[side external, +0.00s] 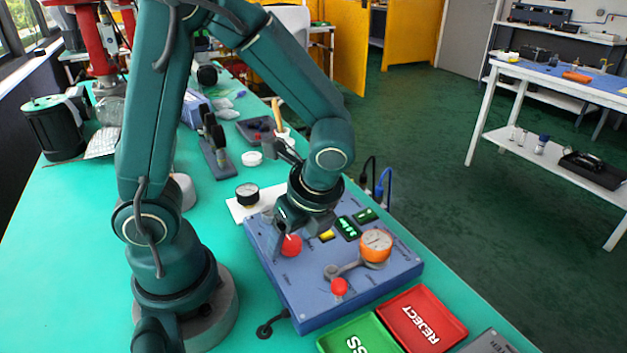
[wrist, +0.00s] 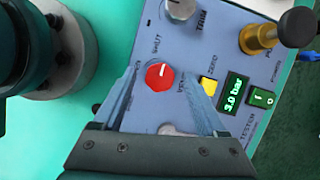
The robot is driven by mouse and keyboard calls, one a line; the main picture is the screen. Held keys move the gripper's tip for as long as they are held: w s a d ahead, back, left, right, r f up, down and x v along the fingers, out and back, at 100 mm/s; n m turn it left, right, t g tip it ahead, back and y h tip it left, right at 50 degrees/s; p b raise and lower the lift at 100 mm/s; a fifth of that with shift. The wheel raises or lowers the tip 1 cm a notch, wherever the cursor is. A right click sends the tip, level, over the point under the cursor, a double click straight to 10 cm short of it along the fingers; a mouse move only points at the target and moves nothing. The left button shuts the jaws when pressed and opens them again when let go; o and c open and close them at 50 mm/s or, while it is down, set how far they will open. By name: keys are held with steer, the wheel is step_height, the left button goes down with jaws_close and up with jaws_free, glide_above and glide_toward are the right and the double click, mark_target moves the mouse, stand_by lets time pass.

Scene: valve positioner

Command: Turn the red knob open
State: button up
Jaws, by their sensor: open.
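The red knob (wrist: 160,76) sits on the blue panel (wrist: 130,30); in the side view the knob (side external: 291,246) shows just under my gripper (side external: 300,222). A short white mark on its face slants up and right; a SHUT label is above it, and a smaller, hard-to-read label is to its right. In the wrist view my gripper (wrist: 160,70) is open, with one finger to the left and one to the right of the knob. The fingers look apart from it; contact cannot be told.
Green (side external: 335,343) and red (side external: 408,310) trays lie in front.

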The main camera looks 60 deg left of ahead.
jaws_close()
steer(key=n+g, duration=0.1)
steer(key=n, duration=0.3)
steer(key=shift+w+a+n+g+h, duration=0.1)
steer(key=shift+w+n+g+h, duration=0.1)
steer(key=shift+n+g+h, duration=0.15)
steer(key=n+g+h, duration=0.1)
steer(key=n, duration=0.3)
steer(key=shift+a+n, duration=0.1)
steer(key=shift+n, duration=0.25)
steer(key=n+h, duration=0.1)
steer(key=n, duration=0.1)
steer(key=n+g+h, duration=0.1)
steer(key=n, duration=0.1)
steer(key=shift+w+a, duration=0.1)
steer(key=shift+a+n+h, duration=0.1)
steer(key=shift+n+h, duration=0.65)
steer(key=shift+n, duration=1.45)
jaws_free()
